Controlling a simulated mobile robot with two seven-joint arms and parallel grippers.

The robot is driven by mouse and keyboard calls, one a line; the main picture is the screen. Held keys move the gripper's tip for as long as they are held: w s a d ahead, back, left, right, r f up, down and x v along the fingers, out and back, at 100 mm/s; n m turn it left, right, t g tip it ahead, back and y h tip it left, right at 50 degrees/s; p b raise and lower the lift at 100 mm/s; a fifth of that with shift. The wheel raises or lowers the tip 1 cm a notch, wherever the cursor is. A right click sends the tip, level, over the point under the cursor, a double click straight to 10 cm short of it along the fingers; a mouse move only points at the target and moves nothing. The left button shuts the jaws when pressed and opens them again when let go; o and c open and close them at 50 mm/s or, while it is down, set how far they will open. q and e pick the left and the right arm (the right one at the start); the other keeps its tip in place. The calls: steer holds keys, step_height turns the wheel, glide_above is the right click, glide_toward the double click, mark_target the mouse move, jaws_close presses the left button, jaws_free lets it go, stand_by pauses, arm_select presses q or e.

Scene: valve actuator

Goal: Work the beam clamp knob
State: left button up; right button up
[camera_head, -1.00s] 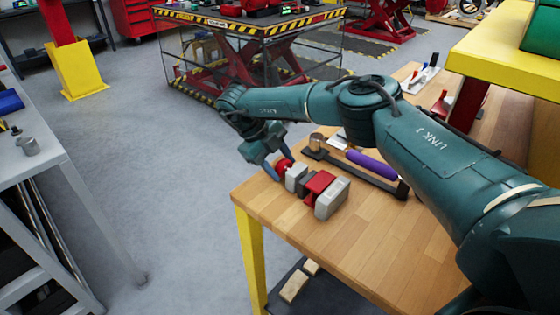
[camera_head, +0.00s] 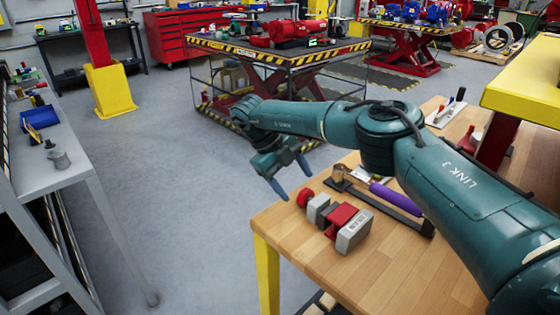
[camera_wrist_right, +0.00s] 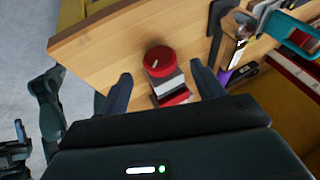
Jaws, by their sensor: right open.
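The beam clamp (camera_head: 340,220) lies on the wooden workbench near its left corner, with grey blocks, a red middle and a round red knob (camera_head: 305,198) at its left end. The knob faces the camera in the right wrist view (camera_wrist_right: 159,61), with the grey and red body behind it. My right gripper (camera_head: 291,180) is open and empty, just off the knob's end of the clamp. In the right wrist view its two fingers (camera_wrist_right: 162,82) are spread wide, with the knob between and beyond them, apart from both. My left gripper does not show in the head view.
A dark bar tool with a purple grip (camera_head: 394,198) lies behind the clamp on the workbench (camera_head: 400,265). A yellow-topped stand (camera_head: 525,90) rises at the right. A grey table (camera_head: 60,170) stands at the left, with open floor between.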

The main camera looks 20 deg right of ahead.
steer(key=v, duration=0.8)
steer(key=shift+a+r+b, duration=0.2)
steer(key=shift+r+b, duration=0.05)
steer(key=shift+b, duration=0.2)
